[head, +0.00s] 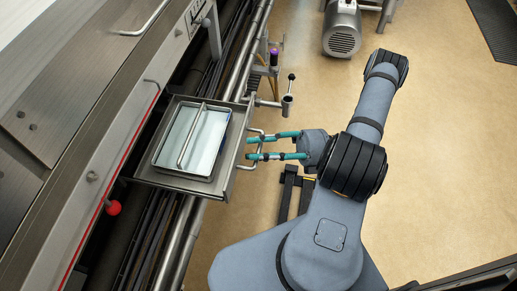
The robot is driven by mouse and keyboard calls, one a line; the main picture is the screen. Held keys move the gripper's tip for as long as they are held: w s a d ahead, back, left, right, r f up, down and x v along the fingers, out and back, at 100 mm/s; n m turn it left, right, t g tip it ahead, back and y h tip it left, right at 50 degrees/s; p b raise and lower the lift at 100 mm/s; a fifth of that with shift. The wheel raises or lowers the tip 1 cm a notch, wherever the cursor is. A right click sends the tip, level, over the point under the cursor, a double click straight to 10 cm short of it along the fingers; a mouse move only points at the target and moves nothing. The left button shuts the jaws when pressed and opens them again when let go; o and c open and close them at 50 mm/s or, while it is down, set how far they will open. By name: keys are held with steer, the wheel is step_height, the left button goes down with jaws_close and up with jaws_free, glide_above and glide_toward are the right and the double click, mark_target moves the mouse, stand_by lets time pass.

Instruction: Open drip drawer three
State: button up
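A grey metal drawer (216,187) sticks out from the machine's side on the left of the head view, with a shallow pan inside it. I see no number on it. Its bar handle (262,145) is on the right-hand front. My gripper (248,149) is at this handle, with two teal fingers pointing left and a clear gap between them. The fingertips reach past the handle bar toward the drawer front. Whether they touch the bar, I cannot tell.
A rail pipe (178,245) and dark cables run along the machine. A small lever valve (288,97) stands just above my gripper. A red knob (113,207) is left of the drawer. A motor (342,28) stands at the top. Tan floor lies open at right.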

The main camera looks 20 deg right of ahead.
steer(key=shift+o, duration=0.3)
steer(key=v, duration=1.2)
steer(key=x, duration=1.1)
steer(key=shift+a+r, duration=0.1)
steer(key=shift+a, duration=0.2)
steer(key=shift+w+a, duration=0.1)
steer(key=shift+a, duration=0.2)
steer(key=shift+w+a, duration=0.2)
steer(key=shift+a, duration=0.05)
steer(key=shift+d, duration=0.1)
